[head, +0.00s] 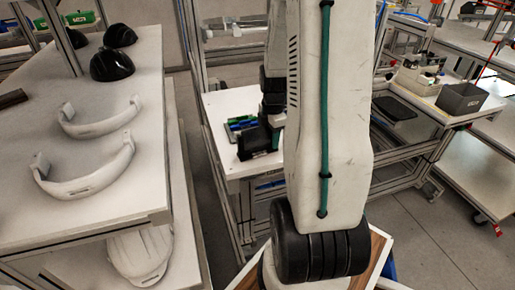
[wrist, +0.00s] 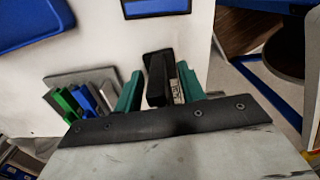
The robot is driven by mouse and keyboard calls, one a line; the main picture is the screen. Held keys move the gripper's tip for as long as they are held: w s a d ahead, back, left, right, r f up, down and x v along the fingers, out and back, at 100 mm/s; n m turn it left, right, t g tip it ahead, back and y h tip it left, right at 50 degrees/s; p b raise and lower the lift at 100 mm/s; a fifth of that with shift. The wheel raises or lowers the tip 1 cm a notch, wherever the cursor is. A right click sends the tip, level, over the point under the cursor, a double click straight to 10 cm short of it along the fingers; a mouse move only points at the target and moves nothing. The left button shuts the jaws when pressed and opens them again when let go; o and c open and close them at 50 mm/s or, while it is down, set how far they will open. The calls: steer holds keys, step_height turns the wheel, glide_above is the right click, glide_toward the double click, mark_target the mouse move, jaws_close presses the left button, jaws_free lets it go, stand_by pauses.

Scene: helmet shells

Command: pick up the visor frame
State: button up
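Two white curved bands, which look like visor frames, lie on the white table at the left of the head view: a nearer one (head: 84,180) and a farther one (head: 98,122). My gripper (wrist: 160,68) is far from them, low over another white table. Its two green fingers stand apart on either side of a black upright piece (wrist: 157,80) with a small label. A gap shows between the left finger and this piece; the right finger is close to it, and contact cannot be told. In the head view my arm hides most of the gripper.
Green and blue pieces (wrist: 78,101) stand in a grey holder left of my gripper. A blue tray (wrist: 30,22) lies at the upper left. Black helmet shells (head: 112,64) sit on the left table, and a white shell (head: 138,254) lies below. A grey bin (head: 462,98) stands right.

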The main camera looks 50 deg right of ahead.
jaws_close()
steer(key=shift+r, duration=0.1)
